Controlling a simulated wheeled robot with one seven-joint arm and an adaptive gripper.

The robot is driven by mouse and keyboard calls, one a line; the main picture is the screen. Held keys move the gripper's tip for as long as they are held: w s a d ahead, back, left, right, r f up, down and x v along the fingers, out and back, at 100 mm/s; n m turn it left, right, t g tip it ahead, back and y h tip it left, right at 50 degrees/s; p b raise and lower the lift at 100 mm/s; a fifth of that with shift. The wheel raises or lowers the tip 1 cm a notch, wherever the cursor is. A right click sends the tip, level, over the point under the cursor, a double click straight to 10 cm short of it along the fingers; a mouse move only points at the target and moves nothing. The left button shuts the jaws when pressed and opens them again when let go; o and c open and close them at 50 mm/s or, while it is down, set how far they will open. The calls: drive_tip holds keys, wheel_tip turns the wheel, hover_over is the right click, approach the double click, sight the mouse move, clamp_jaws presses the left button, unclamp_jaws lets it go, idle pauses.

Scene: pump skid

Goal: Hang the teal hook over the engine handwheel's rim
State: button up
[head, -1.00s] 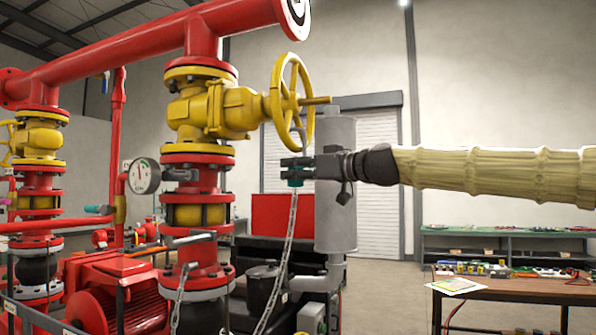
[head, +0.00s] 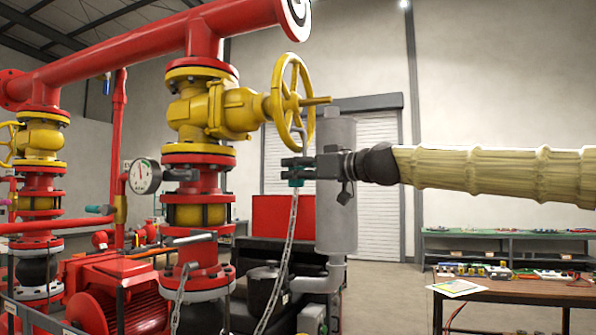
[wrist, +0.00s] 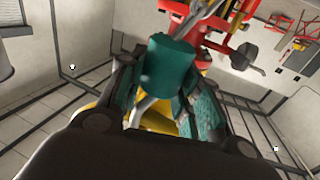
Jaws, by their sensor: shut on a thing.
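The yellow handwheel (head: 293,98) stands upright on the yellow valve in the head view; part of its yellow shows behind the jaws in the wrist view (wrist: 160,122). My gripper (head: 298,172) is just below the wheel's lower rim, shut on the teal hook's body (head: 292,182). In the wrist view the teal body (wrist: 170,62) sits between the pads. Grey metal of the hook rises from the grip to the lower rim. I cannot tell whether it touches or passes over the rim. A chain (head: 290,225) hangs below the hook.
A grey cylinder (head: 336,215) stands close behind my gripper. A pressure gauge (head: 145,176) and red pipework (head: 200,255) are to the left. A table (head: 515,290) with small items is at the lower right. The floor between is open.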

drive_tip(key=shift+f+b, duration=1.15)
drive_tip(key=shift+f, duration=0.2)
drive_tip(key=o, duration=1.1)
drive_tip(key=shift+o, duration=0.2)
drive_tip(key=shift+d, duration=0.1)
drive_tip(key=v, duration=1.2)
